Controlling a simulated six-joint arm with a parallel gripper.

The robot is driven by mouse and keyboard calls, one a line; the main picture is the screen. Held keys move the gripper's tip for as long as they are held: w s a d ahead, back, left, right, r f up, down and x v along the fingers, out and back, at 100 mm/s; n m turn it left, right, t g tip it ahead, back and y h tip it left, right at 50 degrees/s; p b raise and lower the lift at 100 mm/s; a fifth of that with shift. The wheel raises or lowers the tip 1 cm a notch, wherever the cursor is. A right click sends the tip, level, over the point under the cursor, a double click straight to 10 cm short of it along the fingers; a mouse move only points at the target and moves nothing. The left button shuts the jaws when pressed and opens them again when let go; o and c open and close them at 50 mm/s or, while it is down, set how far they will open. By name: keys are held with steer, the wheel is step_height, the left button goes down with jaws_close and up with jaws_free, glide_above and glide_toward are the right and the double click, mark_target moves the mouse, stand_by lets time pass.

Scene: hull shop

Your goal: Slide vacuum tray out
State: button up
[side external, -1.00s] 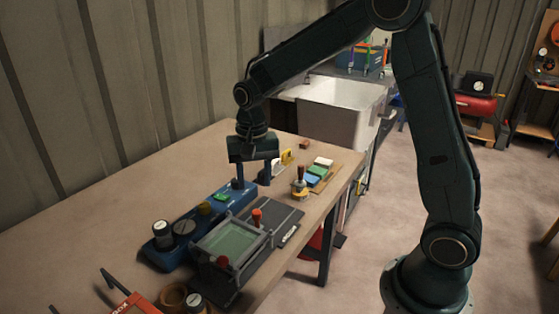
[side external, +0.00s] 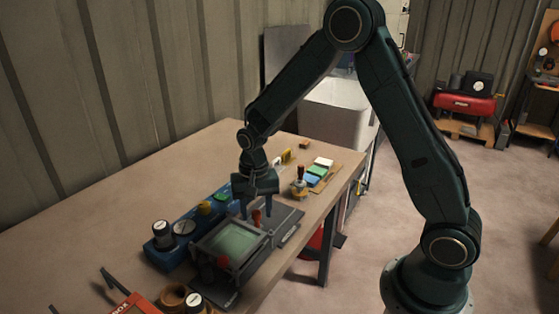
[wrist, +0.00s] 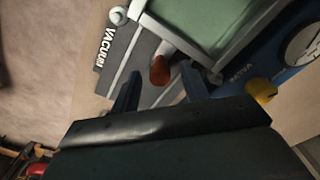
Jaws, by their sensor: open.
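The vacuum tray, a grey frame with a pale green panel (side external: 238,241), sits on a dark base marked VACUUM (wrist: 108,50) near the table's front edge. Part of its green panel shows at the top of the wrist view (wrist: 200,22). A red-orange knob (side external: 256,218) stands at the tray's far end; it also shows in the wrist view (wrist: 160,70). A second red knob (side external: 223,262) is at the near end. My gripper (side external: 257,214) is open and empty, over the far knob. In the wrist view its fingers (wrist: 160,88) lie either side of the knob's line; contact cannot be told.
A blue unit (side external: 168,258) with dark-and-white canisters and a yellow knob (wrist: 263,91) runs along the tray's back side. A board with coloured blocks (side external: 316,173) lies farther right. A red-orange item (side external: 130,304) and brown rings (side external: 173,296) are at the near end. The table's left part is clear.

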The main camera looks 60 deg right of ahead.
jaws_close()
steer(key=d, duration=1.2)
steer(key=shift+d, duration=0.25)
jaws_free()
steer(key=shift+r, duration=0.15)
step_height(320, 180, up, 14)
steer(key=shift+f, duration=0.2)
